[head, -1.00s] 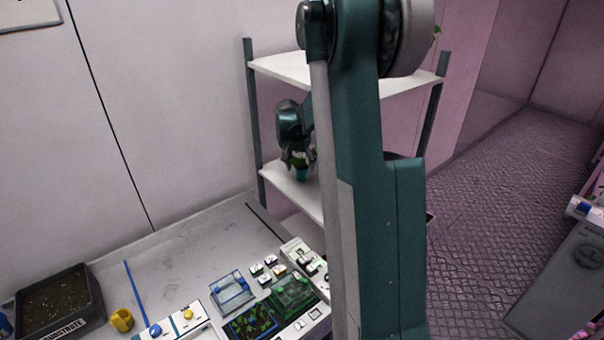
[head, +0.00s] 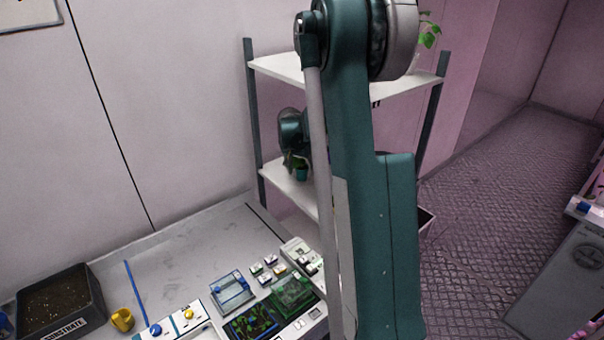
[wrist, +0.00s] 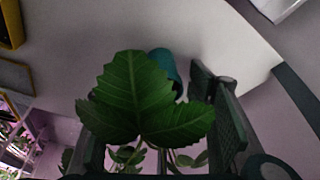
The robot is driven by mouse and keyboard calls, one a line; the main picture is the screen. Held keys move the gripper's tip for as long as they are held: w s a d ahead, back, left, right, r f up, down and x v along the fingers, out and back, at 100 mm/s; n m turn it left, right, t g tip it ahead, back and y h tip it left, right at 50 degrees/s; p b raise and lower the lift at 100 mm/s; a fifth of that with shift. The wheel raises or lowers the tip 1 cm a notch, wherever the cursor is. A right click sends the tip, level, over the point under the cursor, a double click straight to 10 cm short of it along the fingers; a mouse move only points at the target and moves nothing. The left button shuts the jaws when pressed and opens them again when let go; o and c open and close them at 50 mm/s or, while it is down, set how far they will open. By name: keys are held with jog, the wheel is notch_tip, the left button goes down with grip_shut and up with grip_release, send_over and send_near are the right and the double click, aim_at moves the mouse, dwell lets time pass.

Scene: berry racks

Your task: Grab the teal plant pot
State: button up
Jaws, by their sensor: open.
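The teal plant pot (head: 301,174) stands on the middle shelf board of the rack, partly hidden by my arm in the head view. In the wrist view the pot (wrist: 163,64) shows only in part, behind large green leaves (wrist: 140,105). My gripper (head: 291,162) is small and dark in the head view, close beside the pot at its left. In the wrist view my gripper (wrist: 160,135) is open, with one finger at each side of the leaves. The pot's body is not seen between the fingertips.
The rack has a white upper board (head: 280,66) above and dark posts (head: 251,110). Another green plant (head: 429,36) shows at the upper board's right. Below left, a grey table (head: 190,255) carries a substrate box (head: 58,298), a yellow cup (head: 122,319) and several small items.

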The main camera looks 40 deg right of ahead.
aim_at(302, 166)
jog(key=c, duration=1)
jog(key=shift+r, duration=0.1)
jog(key=shift+c, duration=0.2)
jog(key=shift+r, duration=1.55)
jog(key=shift+s+a+r, duration=0.1)
jog(key=shift+s+a, duration=0.1)
jog(key=shift+a, duration=0.15)
jog(key=s+a, duration=0.4)
jog(key=a, duration=0.3)
jog(key=s+a+b, duration=0.1)
jog(key=s+a, duration=0.3)
jog(key=a, duration=0.4)
jog(key=shift+s+b, duration=0.3)
